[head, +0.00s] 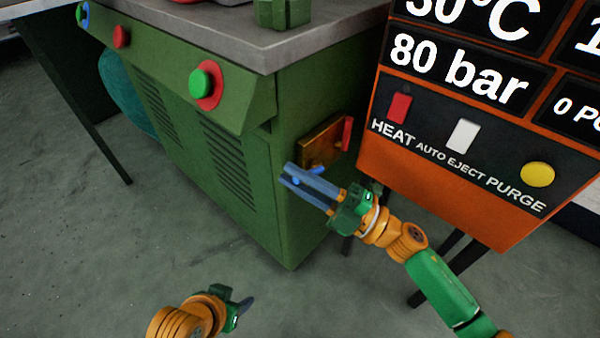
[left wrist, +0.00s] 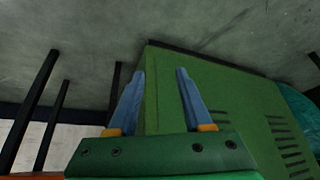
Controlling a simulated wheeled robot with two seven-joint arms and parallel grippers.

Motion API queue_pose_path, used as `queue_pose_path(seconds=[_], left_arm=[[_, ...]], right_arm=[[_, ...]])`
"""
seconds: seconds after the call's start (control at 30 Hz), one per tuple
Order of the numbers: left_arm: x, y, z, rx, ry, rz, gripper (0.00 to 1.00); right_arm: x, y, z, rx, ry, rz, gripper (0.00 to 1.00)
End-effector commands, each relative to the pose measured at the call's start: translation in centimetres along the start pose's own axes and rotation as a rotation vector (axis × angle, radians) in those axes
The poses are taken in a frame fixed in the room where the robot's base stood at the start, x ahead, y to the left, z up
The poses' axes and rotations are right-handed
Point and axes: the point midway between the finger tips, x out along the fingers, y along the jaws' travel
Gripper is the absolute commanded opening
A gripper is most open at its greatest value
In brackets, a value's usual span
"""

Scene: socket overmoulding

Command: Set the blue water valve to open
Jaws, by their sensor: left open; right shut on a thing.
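The blue water valve (head: 296,182) shows only as a small bright blue part between the fingers of my right gripper (head: 308,184), low on the side of the green cabinet. The right gripper is shut on it. The fingers hide most of the valve, so its handle angle is unclear. A brown-orange plate (head: 322,143) is just above, with a red handle (head: 347,133) standing upright at its right edge. My left gripper (head: 245,308) is low in the head view, away from the valve. In the left wrist view its fingers (left wrist: 160,88) are apart and empty.
The green cabinet (head: 283,215) has a grey top and front buttons, including a green one (head: 201,83). An orange control panel (head: 440,190) stands close to the right of my right gripper. The grey floor (head: 100,250) at the lower left is clear.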

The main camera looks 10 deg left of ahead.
Motion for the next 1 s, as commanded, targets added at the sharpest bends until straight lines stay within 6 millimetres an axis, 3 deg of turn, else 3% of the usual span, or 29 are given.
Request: queue_pose_path(seconds=[0.3,0.73,0.77,0.83,0.87,1.0], left_arm=[[0.1,0.1,-1.6,0.004,0.074,0.001,0.5],[0.1,0.1,-1.7,0.004,0.081,0.002,0.5],[0.1,0.1,-1.7,0.004,0.081,0.002,0.5],[0.1,0.1,-1.7,0.004,0.081,0.002,0.5],[0.1,0.1,-1.7,0.004,0.081,0.002,0.5],[0.1,0.1,-1.8,0.004,0.081,0.002,0.5]], right_arm=[[-0.1,-0.6,0.0,-0.064,0.013,-0.028,0.0],[-0.1,-0.6,0.0,-0.07,0.015,-0.03,0.0],[-0.1,-0.6,0.0,-0.07,0.015,-0.03,0.24],[-0.1,-0.6,0.0,-0.07,0.015,-0.03,0.43],[-0.1,-0.6,0.0,-0.07,0.015,-0.03,0.48],[-0.1,-0.5,0.0,-0.07,0.015,-0.029,0.48]])
